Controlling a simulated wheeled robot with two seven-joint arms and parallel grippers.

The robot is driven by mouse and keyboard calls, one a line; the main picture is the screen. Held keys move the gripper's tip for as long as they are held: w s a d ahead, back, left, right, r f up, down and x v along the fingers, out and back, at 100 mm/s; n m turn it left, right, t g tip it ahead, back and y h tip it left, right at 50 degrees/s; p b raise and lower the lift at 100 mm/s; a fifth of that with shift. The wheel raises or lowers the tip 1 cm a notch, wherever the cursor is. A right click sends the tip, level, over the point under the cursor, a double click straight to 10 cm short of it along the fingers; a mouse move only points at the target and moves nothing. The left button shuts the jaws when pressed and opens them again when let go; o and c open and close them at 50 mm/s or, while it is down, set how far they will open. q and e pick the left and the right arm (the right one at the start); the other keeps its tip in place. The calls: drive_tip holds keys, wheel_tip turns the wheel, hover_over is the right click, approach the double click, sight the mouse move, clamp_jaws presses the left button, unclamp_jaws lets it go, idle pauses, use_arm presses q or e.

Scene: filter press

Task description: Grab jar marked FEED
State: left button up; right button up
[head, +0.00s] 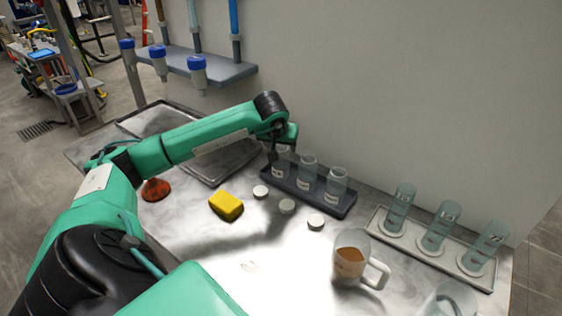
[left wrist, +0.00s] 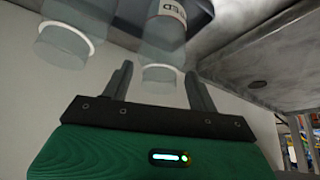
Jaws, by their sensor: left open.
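A clear jar (left wrist: 163,48) with a label reading "...ED" shows between the two fingers of my left gripper (left wrist: 158,90) in the left wrist view. The fingers stand apart, one on each side of the jar's open end, and I see no contact. In the head view my left gripper (head: 277,146) is over the leftmost jar (head: 282,163) of three in a dark tray (head: 315,197); it hides part of that jar. The other two jars, the middle one (head: 307,173) and the right one (head: 336,187), stand upright; their labels are too small to read. My right gripper is out of view.
Three white lids (head: 287,206) and a yellow sponge (head: 226,206) lie before the tray. A jug of brown liquid (head: 350,262) stands at front right. A pale rack (head: 387,236) holds three glass cylinders. A wall rises behind the tray.

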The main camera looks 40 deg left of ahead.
use_arm(q)
drive_tip(key=c, duration=0.9)
drive_tip(key=shift+r, duration=0.15)
drive_tip(key=shift+c, duration=0.2)
